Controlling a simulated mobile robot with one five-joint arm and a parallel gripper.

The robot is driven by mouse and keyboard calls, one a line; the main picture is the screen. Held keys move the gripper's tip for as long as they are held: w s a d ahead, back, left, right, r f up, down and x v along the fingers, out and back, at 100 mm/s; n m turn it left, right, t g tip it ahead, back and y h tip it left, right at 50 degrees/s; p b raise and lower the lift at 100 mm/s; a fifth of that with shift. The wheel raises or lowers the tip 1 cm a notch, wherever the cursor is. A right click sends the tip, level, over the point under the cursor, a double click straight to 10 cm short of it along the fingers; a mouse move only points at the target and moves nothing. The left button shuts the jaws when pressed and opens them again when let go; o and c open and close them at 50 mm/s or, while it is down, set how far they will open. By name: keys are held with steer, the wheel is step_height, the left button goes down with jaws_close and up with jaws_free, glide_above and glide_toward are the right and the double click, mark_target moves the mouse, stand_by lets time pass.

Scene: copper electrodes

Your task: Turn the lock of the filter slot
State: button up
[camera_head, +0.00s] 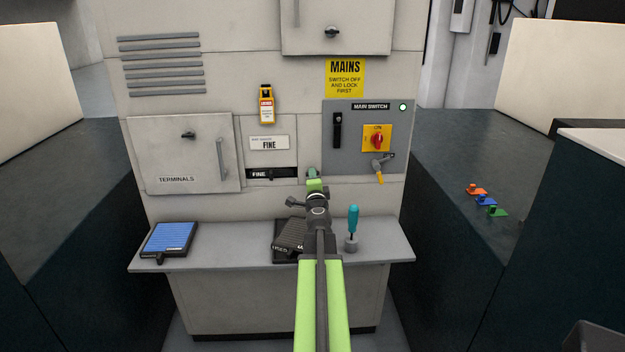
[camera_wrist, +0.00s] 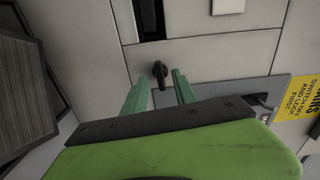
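The filter slot (camera_head: 257,174) is a dark horizontal opening in the cabinet front with a black piece labelled FINE in it. It also shows in the wrist view (camera_wrist: 148,18). Beside the slot is a small black knob (camera_wrist: 160,70), the lock, upright in the wrist view. My gripper (camera_head: 313,172) is at the panel just right of the slot and hides the knob in the head view. In the wrist view my gripper (camera_wrist: 161,77) is open, with one green finger on each side of the knob. I cannot tell whether the fingers touch it.
The mains panel (camera_head: 350,165) with a red switch (camera_head: 377,140) and a yellow-handled lever (camera_head: 379,172) is to the right. Below, the shelf (camera_head: 215,256) holds a blue filter (camera_head: 169,239), a dark filter (camera_head: 290,236) and a teal screwdriver (camera_head: 353,221) in a holder.

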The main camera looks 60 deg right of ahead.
steer(key=v, duration=0.5)
steer(key=shift+s, duration=0.1)
steer(key=shift+a+r, duration=0.1)
